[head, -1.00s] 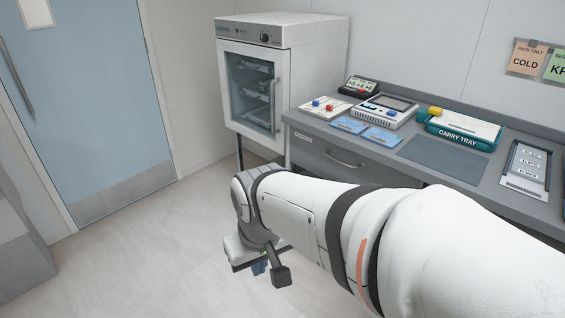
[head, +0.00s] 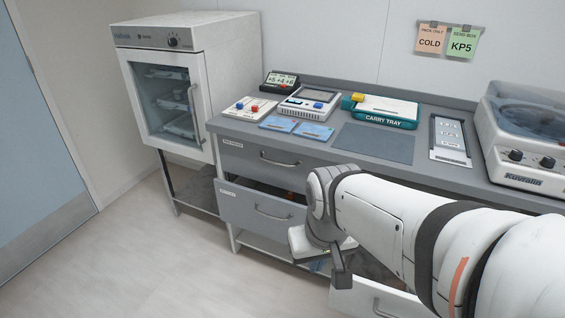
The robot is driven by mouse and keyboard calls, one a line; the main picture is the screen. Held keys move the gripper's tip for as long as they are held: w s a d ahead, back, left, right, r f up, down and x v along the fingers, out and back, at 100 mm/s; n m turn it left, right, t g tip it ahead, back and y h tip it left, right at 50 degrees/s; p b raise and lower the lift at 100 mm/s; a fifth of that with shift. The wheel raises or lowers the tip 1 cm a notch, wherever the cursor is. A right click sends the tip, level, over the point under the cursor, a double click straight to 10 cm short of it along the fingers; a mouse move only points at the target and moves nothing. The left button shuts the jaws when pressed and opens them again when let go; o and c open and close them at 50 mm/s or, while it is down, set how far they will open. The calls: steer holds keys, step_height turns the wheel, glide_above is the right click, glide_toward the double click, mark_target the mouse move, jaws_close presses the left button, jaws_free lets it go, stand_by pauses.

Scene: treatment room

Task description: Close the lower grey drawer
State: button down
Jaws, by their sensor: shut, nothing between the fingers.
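The lower grey drawer (head: 248,210) is pulled out below the worktop in the head view, with its front and bar handle facing the room. Its dark inside shows behind the front's top edge, and an orange item in it shows in part. My gripper (head: 318,266) hangs low, in front of the drawer's right end in the picture, and is shut and empty. My arm hides the drawer's right side. I cannot tell whether the gripper touches the drawer. The upper grey drawer (head: 290,170) above it is closed.
A white drawer (head: 365,300) stands out at the lower right, partly behind my arm. A glass-door cabinet (head: 170,90) stands left on a stand. The worktop holds a carry tray (head: 380,112), devices and blue packets. Floor (head: 170,255) at left is clear.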

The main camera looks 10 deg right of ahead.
steer(key=w+d+f+n+h+b, duration=0.15)
steer(key=w+f+n+b, duration=0.25)
steer(key=w+n, duration=0.5)
steer(key=w+d+f+n+b, duration=0.35)
steer(key=w+n, duration=0.25)
steer(key=w, duration=0.5)
steer(key=w+d+f+n+b, duration=0.4)
steer(key=w+f+n, duration=0.2)
steer(key=w+f, duration=0.4)
steer(key=w+d+f+n+t+h+b, duration=0.1)
steer(key=w+d+f+n+b, duration=0.3)
steer(key=w+f+n, duration=0.3)
steer(key=shift+w+d+f+n+t+b, duration=0.25)
steer(key=shift+w+f+b, duration=0.45)
steer(key=shift+w+f, duration=1.65)
steer(key=shift+s+a+f, duration=0.1)
steer(key=shift+s+f, duration=0.1)
steer(key=shift+s, duration=0.05)
